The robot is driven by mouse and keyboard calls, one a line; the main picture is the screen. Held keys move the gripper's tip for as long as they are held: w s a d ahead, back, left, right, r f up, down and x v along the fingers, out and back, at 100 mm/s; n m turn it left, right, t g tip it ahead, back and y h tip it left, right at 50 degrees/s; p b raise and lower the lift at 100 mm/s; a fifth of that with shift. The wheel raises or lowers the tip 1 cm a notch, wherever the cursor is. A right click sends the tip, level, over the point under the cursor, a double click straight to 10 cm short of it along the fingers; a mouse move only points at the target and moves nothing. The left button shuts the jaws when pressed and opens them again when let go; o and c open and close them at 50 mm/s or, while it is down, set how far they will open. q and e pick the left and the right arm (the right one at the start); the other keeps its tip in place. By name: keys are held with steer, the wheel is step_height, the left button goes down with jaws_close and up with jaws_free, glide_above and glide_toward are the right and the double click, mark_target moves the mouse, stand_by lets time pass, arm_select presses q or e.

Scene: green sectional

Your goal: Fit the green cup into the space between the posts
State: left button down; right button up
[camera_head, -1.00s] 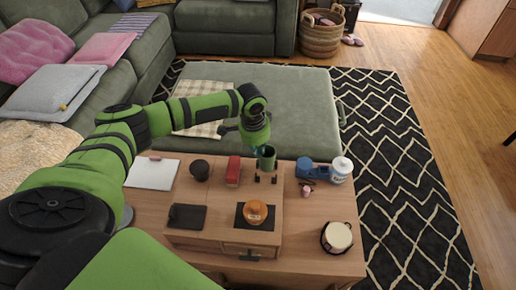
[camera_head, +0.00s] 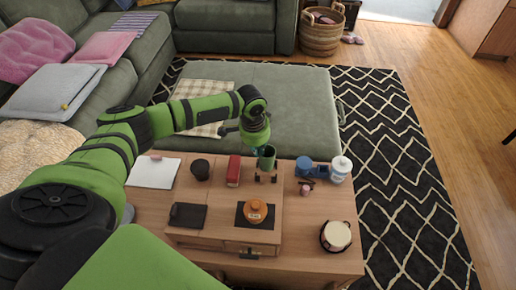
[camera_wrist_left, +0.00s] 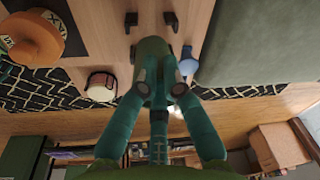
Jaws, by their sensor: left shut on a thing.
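The green cup (camera_head: 267,158) is upright at the far edge of the wooden table, held by my left gripper (camera_head: 259,148). In the left wrist view the cup (camera_wrist_left: 152,47) sits between the fingers of my left gripper (camera_wrist_left: 160,85), which is shut on it. Two short black posts stand on the table, a left one (camera_head: 257,177) and a right one (camera_head: 274,178). In the head view the cup shows just above and behind them. I cannot tell whether its base touches the table. My right gripper is not in view.
A red box (camera_head: 233,171) and a black cup (camera_head: 200,170) stand left of the posts. A blue object (camera_head: 304,166) and a white-and-blue container (camera_head: 341,169) stand to the right. An orange jar (camera_head: 256,211) and a round white-topped tin (camera_head: 337,236) are nearer. Some bare wood lies between them.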

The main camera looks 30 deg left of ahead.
arm_select(q)
steer(key=shift+f+p, duration=0.15)
steer(key=shift+p, duration=0.6)
stand_by(0.8)
steer(key=shift+f, duration=1.85)
stand_by(2.5)
steer(key=c, duration=1.3)
jaws_free()
steer(key=shift+r, duration=0.1)
steer(key=shift+r+p, duration=3.9)
steer(key=shift+p, duration=0.25)
